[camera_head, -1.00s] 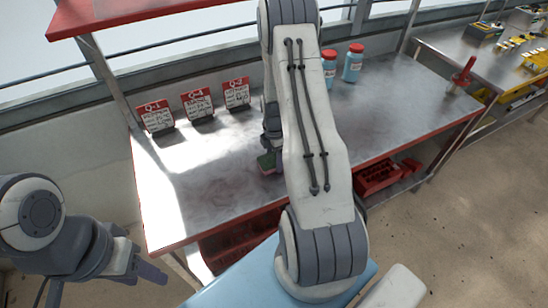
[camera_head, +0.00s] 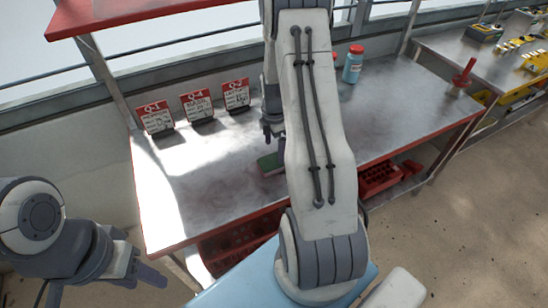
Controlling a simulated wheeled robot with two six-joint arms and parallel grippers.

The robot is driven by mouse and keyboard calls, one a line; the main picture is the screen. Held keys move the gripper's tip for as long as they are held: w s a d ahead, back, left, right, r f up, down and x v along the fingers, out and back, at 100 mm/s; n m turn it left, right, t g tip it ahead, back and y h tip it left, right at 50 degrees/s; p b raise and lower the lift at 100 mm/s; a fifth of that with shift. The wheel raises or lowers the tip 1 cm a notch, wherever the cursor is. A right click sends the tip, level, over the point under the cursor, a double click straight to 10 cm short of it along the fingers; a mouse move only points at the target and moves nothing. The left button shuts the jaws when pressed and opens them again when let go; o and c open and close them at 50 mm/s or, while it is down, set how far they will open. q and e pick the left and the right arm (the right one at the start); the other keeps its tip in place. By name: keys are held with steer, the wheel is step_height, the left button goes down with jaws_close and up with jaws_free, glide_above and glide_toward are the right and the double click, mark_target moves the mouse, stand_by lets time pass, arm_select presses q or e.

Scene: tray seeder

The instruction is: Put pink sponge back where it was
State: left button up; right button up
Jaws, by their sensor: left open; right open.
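The sponge (camera_head: 267,164) lies on the metal table (camera_head: 215,185), left of my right forearm. It shows a green top and a dull pinkish edge, and its right part is hidden behind the arm. My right gripper (camera_head: 273,136) is open and empty just above and behind the sponge, apart from it in the picture. Its fingers are partly hidden by my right arm. My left gripper (camera_head: 150,276) is open and empty at the lower left, in front of the table's left corner.
Three red-and-white cards, Q-1 (camera_head: 156,118), Q-4 (camera_head: 198,106) and Q-2 (camera_head: 236,95), stand along the table's back. A blue bottle with red lid (camera_head: 352,67) stands behind my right arm. Red crates (camera_head: 378,178) sit below. The table's left front is clear.

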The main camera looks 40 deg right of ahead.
mark_target(274, 161)
step_height(274, 161, up, 6)
steer(key=s+a+r+m, duration=0.2)
steer(key=a+r, duration=0.2)
steer(key=a, duration=0.8)
steer(key=s+a+r+m, duration=0.25)
steer(key=a+r, duration=0.25)
steer(key=a, duration=0.8)
steer(key=s+a+r+m, duration=0.1)
steer(key=s+a, duration=0.3)
steer(key=s, duration=0.4)
steer(key=s+a+r+m+y, duration=0.1)
steer(key=s+a+m, duration=0.1)
steer(key=s+a, duration=0.3)
steer(key=s, duration=0.3)
steer(key=shift+s+a+r, duration=0.15)
steer(key=shift+s+r, duration=0.2)
steer(key=shift+s, duration=0.05)
steer(key=shift+m, duration=0.25)
steer(key=shift+c, duration=0.3)
